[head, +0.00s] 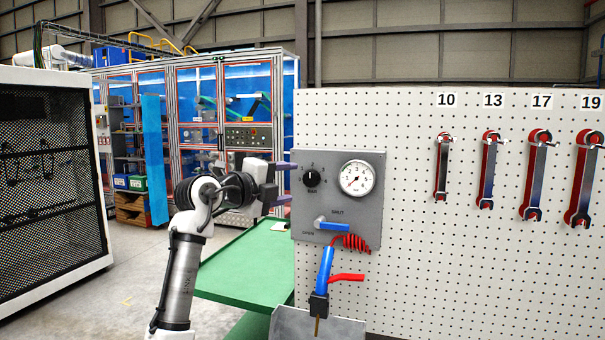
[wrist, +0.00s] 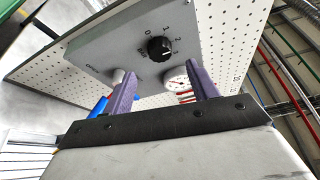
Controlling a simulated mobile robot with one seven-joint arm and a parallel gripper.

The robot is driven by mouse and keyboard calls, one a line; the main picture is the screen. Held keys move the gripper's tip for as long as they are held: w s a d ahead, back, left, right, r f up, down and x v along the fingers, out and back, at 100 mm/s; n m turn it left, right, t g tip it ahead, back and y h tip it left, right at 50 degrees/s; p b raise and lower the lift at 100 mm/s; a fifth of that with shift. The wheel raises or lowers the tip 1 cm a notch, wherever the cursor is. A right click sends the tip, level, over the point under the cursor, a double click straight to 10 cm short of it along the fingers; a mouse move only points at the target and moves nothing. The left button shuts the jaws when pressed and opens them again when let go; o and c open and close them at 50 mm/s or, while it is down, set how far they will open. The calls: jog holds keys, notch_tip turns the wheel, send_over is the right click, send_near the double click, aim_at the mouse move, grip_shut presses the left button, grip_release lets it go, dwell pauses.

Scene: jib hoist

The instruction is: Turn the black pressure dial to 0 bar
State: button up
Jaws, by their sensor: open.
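The black pressure dial (head: 312,178) is a round knob at the upper left of a grey panel (head: 370,213), with numbers around it. Its white mark seems to point roughly upward; the exact number is too small to read. The dial also shows in the wrist view (wrist: 161,49), with 0, 1 and 2 legible beside it. My gripper (head: 286,182) is left of the dial in the head view, its purple fingers pointing toward the panel. In the wrist view my gripper (wrist: 163,72) is open and empty. The dial appears beyond the fingertips, between them, apparently not touched.
A white round gauge (head: 357,178) sits right of the dial. A blue valve handle (head: 333,226) is below, near SHUT and OPEN labels. A red coiled hose (head: 355,242) and blue tool (head: 325,268) hang lower. Wrenches (head: 535,175) hang on the pegboard (head: 420,250). A green table (head: 245,265) stands left.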

aim_at(309, 180)
jog(key=p+x, duration=0.2)
jog(key=x, duration=0.5)
jog(key=c, duration=1)
